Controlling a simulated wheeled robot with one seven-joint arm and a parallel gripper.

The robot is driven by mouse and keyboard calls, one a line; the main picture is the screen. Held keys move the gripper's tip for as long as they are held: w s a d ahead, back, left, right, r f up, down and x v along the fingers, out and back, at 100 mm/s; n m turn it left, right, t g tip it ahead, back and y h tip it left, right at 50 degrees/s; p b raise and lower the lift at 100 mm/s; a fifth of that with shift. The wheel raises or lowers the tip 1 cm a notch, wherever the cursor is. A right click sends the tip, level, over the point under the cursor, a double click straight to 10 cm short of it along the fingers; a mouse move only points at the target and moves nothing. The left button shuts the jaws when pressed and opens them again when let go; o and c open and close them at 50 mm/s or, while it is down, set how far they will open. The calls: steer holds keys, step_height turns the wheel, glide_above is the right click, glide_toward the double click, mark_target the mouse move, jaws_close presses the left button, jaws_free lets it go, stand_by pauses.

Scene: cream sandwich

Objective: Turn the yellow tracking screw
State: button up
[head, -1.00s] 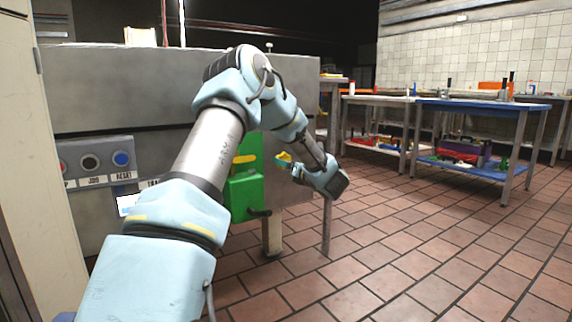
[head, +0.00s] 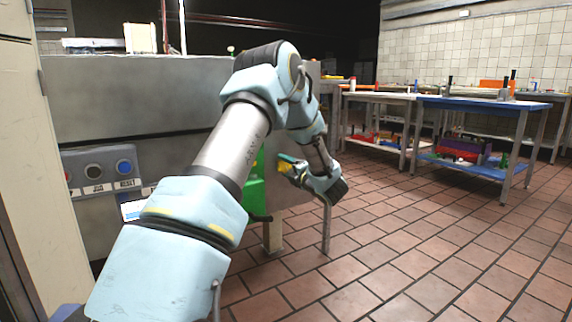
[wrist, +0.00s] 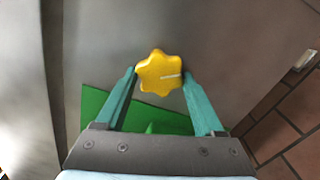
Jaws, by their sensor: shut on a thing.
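The yellow tracking screw (wrist: 160,73) is a star-shaped knob with a white line on its face, which points right in the wrist view. It stands in front of the grey machine side. My gripper (wrist: 161,78) has its teal fingers on either side of the knob, shut on it. In the head view my gripper (head: 286,165) is at the right end of the machine, with a bit of yellow between its fingers. My own arm hides part of the machine front there.
A green part (wrist: 100,104) lies behind the fingers, and a green box (head: 255,193) is partly hidden by my arm. A button panel (head: 97,171) is at left on the grey machine (head: 130,95). Tiled floor between is clear.

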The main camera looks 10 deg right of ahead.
steer(key=m+p, duration=0.1)
steer(key=m, duration=0.1)
steer(key=m+p, duration=0.1)
steer(key=m, duration=0.1)
steer(key=shift+r+m+p, duration=0.2)
steer(key=shift+m+p, duration=0.15)
steer(key=shift+m, duration=0.05)
steer(key=m+p, duration=0.3)
steer(key=m, duration=0.2)
steer(key=shift+d+r+p, duration=0.1)
steer(key=shift+p, duration=0.25)
steer(key=m+p, duration=0.3)
steer(key=m, duration=0.1)
steer(key=shift+m, duration=0.4)
steer(key=shift+m+p, duration=0.95)
steer(key=shift+m, duration=0.85)
steer(key=o, duration=1.4)
steer(key=shift+c, duration=0.2)
steer(key=shift+d, duration=0.1)
steer(key=v, duration=1)
steer(key=shift+s+p, duration=0.3)
steer(key=shift+p, duration=0.15)
